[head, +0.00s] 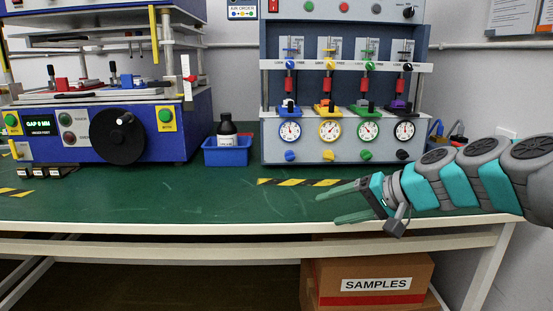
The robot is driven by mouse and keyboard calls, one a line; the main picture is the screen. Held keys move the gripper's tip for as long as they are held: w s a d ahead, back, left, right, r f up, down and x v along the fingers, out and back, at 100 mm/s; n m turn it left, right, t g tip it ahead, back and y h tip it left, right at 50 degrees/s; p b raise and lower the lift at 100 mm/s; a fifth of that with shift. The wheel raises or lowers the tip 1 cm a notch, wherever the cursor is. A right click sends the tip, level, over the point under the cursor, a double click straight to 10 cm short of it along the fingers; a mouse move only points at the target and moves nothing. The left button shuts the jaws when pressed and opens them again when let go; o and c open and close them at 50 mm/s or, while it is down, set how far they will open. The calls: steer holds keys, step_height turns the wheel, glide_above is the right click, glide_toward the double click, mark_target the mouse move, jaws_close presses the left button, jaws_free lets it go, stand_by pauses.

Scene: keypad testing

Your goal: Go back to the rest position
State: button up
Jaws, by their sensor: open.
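My gripper (342,204) is at the right of the head view, over the front part of the green bench (180,200). Its two greenish fingers are spread apart and point left, with nothing between them. My arm reaches in from the right edge. The gripper is in front of the test rig with several gauges (345,135) and apart from it. Whether the fingers touch the bench top cannot be told.
A blue press machine (190,135) with a black dial stands at the left. A blue bin (227,155) holds a dark bottle (227,128). Yellow-black tape (290,182) lies on the bench. A cardboard SAMPLES box (370,270) is below. The bench's middle front is clear.

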steer(key=s+a+f+n+g+h+b, duration=0.1)
steer(key=s+a+f+n+g+h, duration=0.15)
steer(key=s+f, duration=0.55)
steer(key=s+a+f+n+g+h, duration=0.1)
steer(key=s+a+f+g+h, duration=0.15)
steer(key=s+f, duration=0.55)
steer(key=s+d+f+g+h, duration=0.2)
steer(key=s+d+f, duration=0.1)
steer(key=s, duration=0.6)
steer(key=s+d+f+g+h+b, duration=0.1)
steer(key=s+d+f+h, duration=0.1)
steer(key=s, duration=0.6)
steer(key=shift+s+d+f+g, duration=0.4)
steer(key=shift+d+f, duration=0.45)
steer(key=shift+d, duration=0.4)
steer(key=shift+w, duration=0.1)
